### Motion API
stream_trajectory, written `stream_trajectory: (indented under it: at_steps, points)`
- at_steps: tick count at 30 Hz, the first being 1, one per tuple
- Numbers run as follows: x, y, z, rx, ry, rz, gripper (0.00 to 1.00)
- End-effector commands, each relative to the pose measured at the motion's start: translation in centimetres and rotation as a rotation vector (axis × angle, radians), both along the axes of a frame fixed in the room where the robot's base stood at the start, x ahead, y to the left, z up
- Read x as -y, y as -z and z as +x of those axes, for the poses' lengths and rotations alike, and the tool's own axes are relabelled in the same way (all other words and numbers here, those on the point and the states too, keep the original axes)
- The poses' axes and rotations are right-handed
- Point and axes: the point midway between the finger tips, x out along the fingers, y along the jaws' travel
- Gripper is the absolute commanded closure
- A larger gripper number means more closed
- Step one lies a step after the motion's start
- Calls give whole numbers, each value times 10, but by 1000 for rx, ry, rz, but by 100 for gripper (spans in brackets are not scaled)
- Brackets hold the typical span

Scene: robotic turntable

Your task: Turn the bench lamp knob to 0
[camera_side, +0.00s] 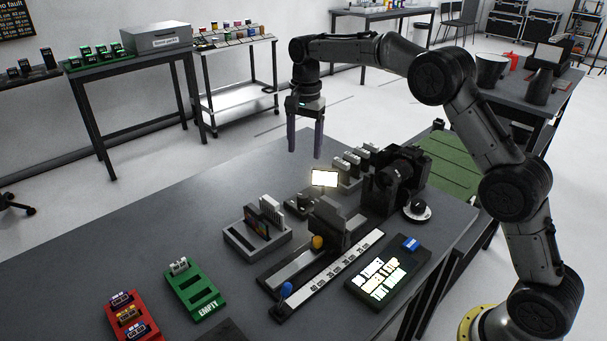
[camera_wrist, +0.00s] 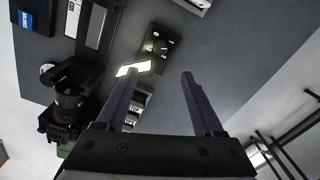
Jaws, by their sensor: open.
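The bench lamp's lit panel (camera_side: 324,178) glows white on the dark table; it also shows in the wrist view (camera_wrist: 133,69), partly behind a finger. Next to it is a small dark box with a round black knob (camera_wrist: 158,47) and white marks around it. The knob's exact setting is too small to read. In the side view the dark knob box (camera_side: 299,205) sits just left of and below the panel. My gripper (camera_side: 305,153) is open and empty, fingers pointing down, above and behind the lamp in the side view. Both fingers (camera_wrist: 157,77) show apart in the wrist view.
A camera device (camera_side: 398,174) stands right of the lamp, near a black knob on a white disc (camera_side: 418,211). A slotted grey holder (camera_side: 257,236) and a slider rail (camera_side: 325,272) stand in front. The table's far left part is clear.

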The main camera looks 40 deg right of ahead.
Motion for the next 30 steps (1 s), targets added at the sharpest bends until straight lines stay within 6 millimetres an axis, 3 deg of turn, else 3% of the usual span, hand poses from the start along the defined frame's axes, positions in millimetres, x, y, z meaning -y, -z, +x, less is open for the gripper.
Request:
stream_trajectory:
  at_steps: [9, 15, 23, 30]
  points:
    - [0, 0, 0, -2, 698, -1, 31]
    - [-1, 0, -1, -1, 966, -1, 31]
    - [-4, 13, -1, -3, 1021, -5, 31]
    - [-3, 56, -1, -5, 1020, -6, 31]
